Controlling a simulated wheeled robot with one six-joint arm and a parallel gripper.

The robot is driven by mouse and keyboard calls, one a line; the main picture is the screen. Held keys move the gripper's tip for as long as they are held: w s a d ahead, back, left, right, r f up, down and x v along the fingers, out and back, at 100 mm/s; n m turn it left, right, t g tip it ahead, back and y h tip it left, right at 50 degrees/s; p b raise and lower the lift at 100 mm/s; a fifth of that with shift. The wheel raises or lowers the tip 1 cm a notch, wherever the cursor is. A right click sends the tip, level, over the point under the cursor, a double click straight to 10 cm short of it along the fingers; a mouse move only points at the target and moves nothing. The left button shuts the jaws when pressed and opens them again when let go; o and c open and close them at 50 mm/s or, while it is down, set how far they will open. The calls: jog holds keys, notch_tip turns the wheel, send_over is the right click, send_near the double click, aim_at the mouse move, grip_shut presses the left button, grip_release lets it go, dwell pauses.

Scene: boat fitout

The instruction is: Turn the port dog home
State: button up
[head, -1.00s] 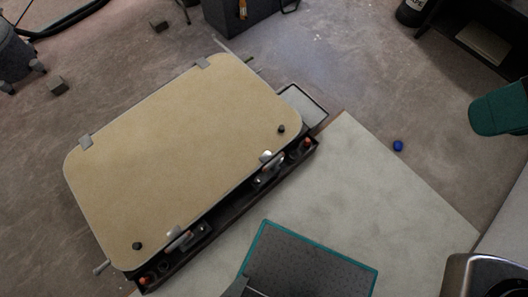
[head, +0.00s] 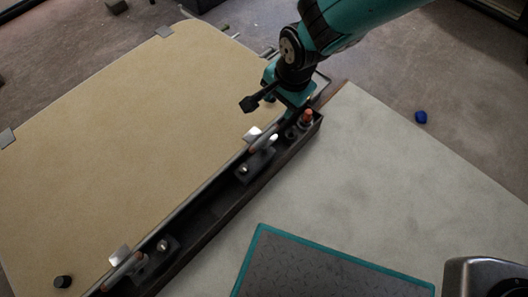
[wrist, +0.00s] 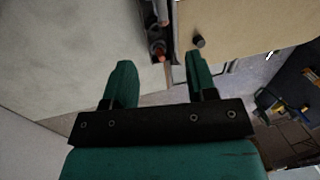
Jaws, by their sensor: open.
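The tan hatch lid (head: 120,120) lies along a dark rail (head: 205,215). Two dogs with metal handles sit on that edge: one nearer my gripper (head: 262,140) and one at the lower left (head: 130,262). I cannot tell which is the port one. My gripper (head: 292,108) is above the rail's right end, close to an orange-tipped pin (head: 307,117). In the wrist view my gripper (wrist: 160,68) is open and empty, its two teal fingers apart, with the orange tip (wrist: 161,57) showing between them. The lid (wrist: 240,25) and its black knob (wrist: 198,41) lie beyond.
Another black knob (head: 62,282) stands on the lid at lower left. A teal-edged grey mat (head: 320,270) lies in front on the pale panel (head: 400,180). A small blue object (head: 421,117) is on the floor at right. A dark metal box (head: 485,278) stands at lower right.

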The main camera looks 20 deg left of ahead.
aim_at(264, 138)
jog(key=shift+m, duration=0.3)
jog(key=a+f+b, duration=0.1)
jog(key=f+b, duration=0.2)
jog(key=f, duration=0.4)
jog(key=a+f+b, duration=0.2)
jog(key=f+b, duration=0.1)
jog(key=f, duration=0.4)
jog(key=a+f+b, duration=0.1)
jog(key=f+b, duration=0.2)
jog(key=f, duration=0.4)
jog(key=shift+w+a+f, duration=0.2)
jog(key=shift+w+f, duration=0.15)
jog(key=c, duration=0.9)
